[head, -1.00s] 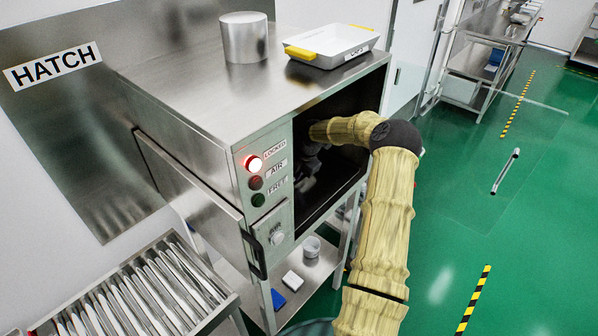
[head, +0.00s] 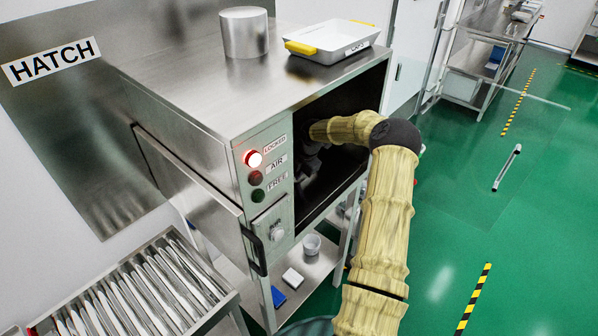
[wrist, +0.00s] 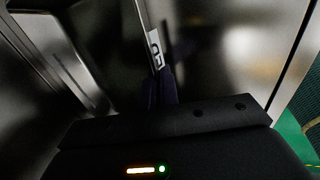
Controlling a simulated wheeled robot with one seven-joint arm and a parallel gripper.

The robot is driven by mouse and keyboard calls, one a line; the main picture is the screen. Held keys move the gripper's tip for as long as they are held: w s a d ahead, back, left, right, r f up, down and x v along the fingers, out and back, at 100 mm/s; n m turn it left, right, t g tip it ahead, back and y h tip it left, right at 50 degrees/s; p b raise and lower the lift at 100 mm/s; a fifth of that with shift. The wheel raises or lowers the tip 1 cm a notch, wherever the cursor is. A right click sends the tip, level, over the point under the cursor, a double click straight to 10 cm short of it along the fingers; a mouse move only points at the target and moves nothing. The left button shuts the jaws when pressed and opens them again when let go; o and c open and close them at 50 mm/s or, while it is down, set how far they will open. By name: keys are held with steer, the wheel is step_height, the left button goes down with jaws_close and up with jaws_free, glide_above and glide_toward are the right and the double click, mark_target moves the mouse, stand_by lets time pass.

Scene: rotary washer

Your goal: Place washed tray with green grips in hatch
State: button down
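The washer (head: 215,95) is a steel cabinet with its chamber open at the front right. My arm reaches into the dark chamber, and my gripper (head: 304,172) is inside it, mostly in shadow. In the wrist view, dark fingers (wrist: 167,75) are close together beside a pale upright edge with a white label (wrist: 155,49). I cannot tell whether they hold it. No tray with green grips can be made out. The HATCH sign (head: 51,62) is on a steel wall panel (head: 95,150) at the left.
A white tray with yellow grips (head: 330,43) and a steel cylinder (head: 245,33) stand on the washer. The LOCKED lamp (head: 253,159) glows red. A roller conveyor (head: 135,295) is at the lower left.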

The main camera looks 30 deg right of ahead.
steer(key=shift+f, duration=0.1)
steer(key=c, duration=1.6)
jaws_free()
steer(key=shift+f, duration=0.1)
steer(key=b+v, duration=0.2)
steer(key=v, duration=1)
